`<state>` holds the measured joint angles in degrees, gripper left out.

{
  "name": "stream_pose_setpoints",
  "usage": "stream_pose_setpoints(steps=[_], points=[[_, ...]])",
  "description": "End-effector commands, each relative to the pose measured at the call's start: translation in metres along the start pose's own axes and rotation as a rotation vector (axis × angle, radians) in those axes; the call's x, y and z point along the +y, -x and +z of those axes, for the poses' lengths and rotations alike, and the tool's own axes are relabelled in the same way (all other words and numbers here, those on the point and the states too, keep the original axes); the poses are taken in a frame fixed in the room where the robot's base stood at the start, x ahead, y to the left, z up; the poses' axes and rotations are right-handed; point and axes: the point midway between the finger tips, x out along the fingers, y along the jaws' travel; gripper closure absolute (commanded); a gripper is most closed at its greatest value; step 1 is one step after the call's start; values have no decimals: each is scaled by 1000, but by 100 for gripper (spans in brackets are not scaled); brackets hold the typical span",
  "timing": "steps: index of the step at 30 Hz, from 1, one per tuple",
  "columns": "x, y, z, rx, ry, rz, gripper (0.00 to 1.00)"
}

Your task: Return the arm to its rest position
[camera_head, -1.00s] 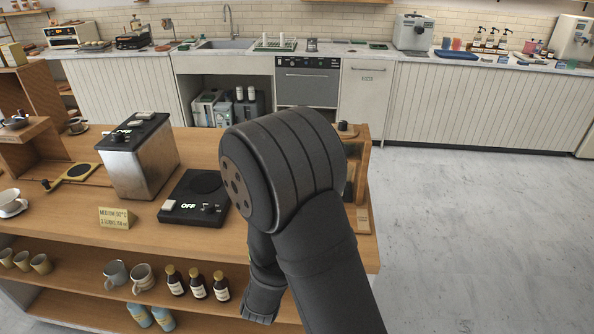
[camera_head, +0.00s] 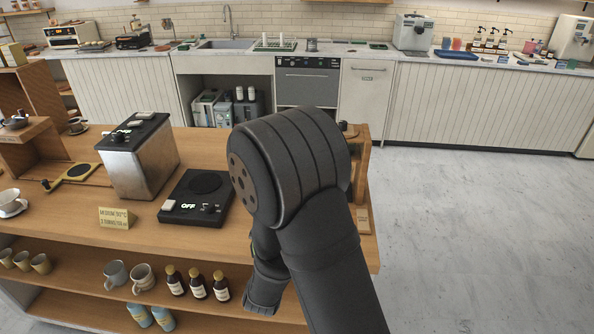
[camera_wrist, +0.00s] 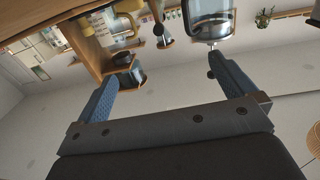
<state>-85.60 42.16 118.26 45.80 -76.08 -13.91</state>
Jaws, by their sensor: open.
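My arm stands in front of the cart in the head view, its dark bulky links covering part of the right side of the wooden counter (camera_head: 130,232). My gripper itself is hidden behind the links there. In the wrist view my gripper (camera_wrist: 165,90) shows two blue finger pads spread wide apart. Nothing is held between them. Beyond the pads, the wrist view shows a dark-framed glass vessel (camera_wrist: 208,22) and a small dark item (camera_wrist: 128,72), both apart from the fingers.
On the counter are a black hotplate marked OFF (camera_head: 195,197), a metal box appliance (camera_head: 138,160), a yellow sign (camera_head: 117,218) and a white cup (camera_head: 11,203). Mugs and bottles (camera_head: 197,284) fill the shelf below. The floor (camera_head: 480,230) at right is clear.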

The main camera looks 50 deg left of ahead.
Motion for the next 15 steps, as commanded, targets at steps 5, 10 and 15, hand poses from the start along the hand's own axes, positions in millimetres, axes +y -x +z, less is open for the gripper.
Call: stream_pose_setpoints(steps=[5, 10, 15], points=[[-1, 20, 0, -1, 2, -4, 0], [-1, 52, 0, -1, 1, -5, 0], [-1, 79, 0, 0, 1, -4, 0]])
